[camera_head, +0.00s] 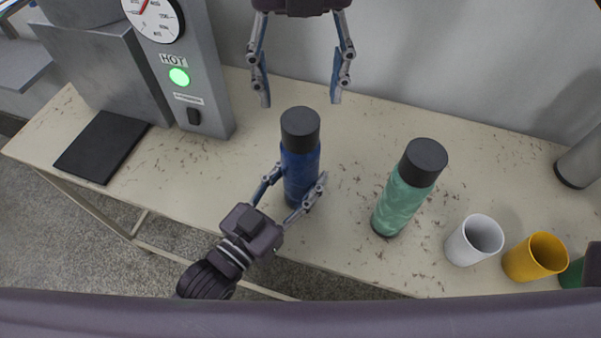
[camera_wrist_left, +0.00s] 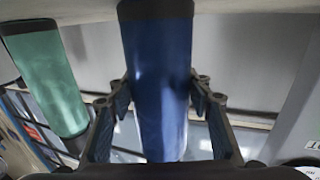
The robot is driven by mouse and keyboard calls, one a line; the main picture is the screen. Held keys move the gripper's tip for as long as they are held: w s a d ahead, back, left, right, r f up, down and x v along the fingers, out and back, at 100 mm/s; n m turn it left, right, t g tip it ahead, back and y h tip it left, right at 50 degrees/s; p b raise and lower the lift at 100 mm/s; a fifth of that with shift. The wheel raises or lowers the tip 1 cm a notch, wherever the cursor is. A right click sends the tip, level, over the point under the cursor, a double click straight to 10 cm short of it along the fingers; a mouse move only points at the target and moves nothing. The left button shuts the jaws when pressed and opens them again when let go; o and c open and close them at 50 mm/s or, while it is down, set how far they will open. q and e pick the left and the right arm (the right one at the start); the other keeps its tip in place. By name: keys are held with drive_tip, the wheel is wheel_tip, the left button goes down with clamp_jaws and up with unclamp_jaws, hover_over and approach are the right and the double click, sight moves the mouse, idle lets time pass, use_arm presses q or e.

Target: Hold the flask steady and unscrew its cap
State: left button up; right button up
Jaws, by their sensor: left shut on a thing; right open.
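The blue flask (camera_head: 300,172) stands upright on the table, with its black cap (camera_head: 300,128) on top. My left gripper (camera_head: 297,183) is shut on the flask's blue body, one finger on each side below the cap. The left wrist view looks upside down: the flask body (camera_wrist_left: 158,85) runs between the two fingers (camera_wrist_left: 160,95), its dark base at the top of the picture and its cap hidden. My right gripper (camera_head: 300,97) comes from the far side, wide open and empty. In the head view its fingertips show just beyond the cap, apart from it.
A green flask (camera_head: 403,198) with a black cap stands to the right. A white cup (camera_head: 462,248) and a yellow cup (camera_head: 522,264) stand farther right. A grey machine (camera_head: 205,75) with a dial and green light stands left, beside a black pad (camera_head: 102,148) on the table (camera_head: 180,170).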

sight(301, 120)
use_arm(q)
clamp_jaws()
use_arm(e)
drive_tip(key=m, duration=0.4)
drive_tip(key=shift+f+m, duration=0.15)
drive_tip(key=shift+m, duration=0.15)
drive_tip(key=shift+f, duration=3.85)
